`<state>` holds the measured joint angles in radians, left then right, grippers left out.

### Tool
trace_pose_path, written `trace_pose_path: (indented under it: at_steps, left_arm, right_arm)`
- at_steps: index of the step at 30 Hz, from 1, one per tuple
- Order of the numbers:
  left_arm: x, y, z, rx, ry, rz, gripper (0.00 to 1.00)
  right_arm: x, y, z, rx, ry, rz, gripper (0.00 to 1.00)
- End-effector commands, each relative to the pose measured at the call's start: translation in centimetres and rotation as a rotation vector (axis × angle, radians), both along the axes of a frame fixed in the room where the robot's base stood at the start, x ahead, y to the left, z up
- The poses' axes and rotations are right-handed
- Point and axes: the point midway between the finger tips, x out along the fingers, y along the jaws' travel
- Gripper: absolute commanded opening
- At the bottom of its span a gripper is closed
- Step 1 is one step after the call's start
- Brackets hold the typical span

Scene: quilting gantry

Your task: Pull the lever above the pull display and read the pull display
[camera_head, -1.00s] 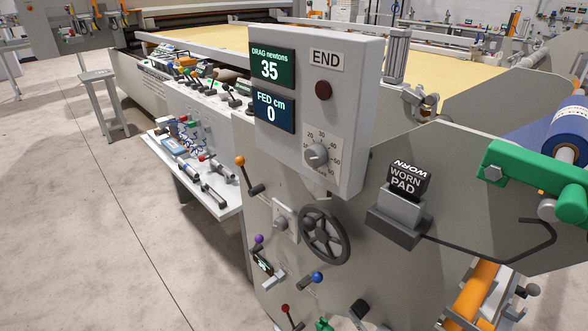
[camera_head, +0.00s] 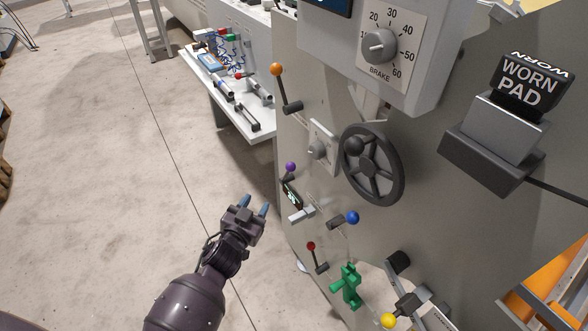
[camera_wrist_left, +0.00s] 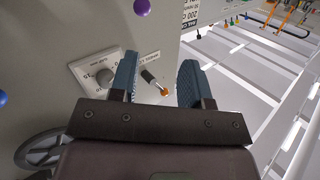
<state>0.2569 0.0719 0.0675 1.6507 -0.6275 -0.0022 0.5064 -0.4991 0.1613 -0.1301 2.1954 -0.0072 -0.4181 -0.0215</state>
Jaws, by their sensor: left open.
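The small dark display with green digits (camera_head: 292,193) is on the side panel of the machine; its digits are too small to read for sure. A lever with a purple knob (camera_head: 290,167) sits just above it. The purple knob also shows at the top edge of the left wrist view (camera_wrist_left: 142,7). My left gripper (camera_head: 254,204) is open and empty, to the left of the display and apart from the panel. In the left wrist view its two blue fingers (camera_wrist_left: 159,66) stand apart, with the orange-knobbed lever (camera_wrist_left: 164,92) seen between them. My right gripper is not in view.
Nearby on the panel are an orange-knobbed lever (camera_head: 277,70), a blue knob (camera_head: 352,218), a red knob (camera_head: 311,246), a green handle (camera_head: 349,288) and a handwheel (camera_head: 372,164). A white shelf with tools (camera_head: 262,127) juts out behind.

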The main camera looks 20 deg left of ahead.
Motion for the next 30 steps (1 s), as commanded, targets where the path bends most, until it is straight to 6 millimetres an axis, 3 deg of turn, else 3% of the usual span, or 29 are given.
trace_pose_path:
  at_steps: [1,6,17,30]
  left_arm:
    - [1.3,-0.6,-1.4,-0.003,-0.005,-0.014,0.43]
    - [4.8,-1.9,-1.6,-0.01,-0.052,-0.048,0.43]
    - [7.7,-2.7,-1.1,-0.013,-0.078,-0.066,0.43]
    - [13.8,-3.1,-1.4,-0.012,-0.074,-0.066,0.43]
  right_arm:
    - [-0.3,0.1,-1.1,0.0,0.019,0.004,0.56]
    - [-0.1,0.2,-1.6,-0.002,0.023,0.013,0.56]
    - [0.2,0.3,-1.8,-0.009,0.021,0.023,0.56]
    - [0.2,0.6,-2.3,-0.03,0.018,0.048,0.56]
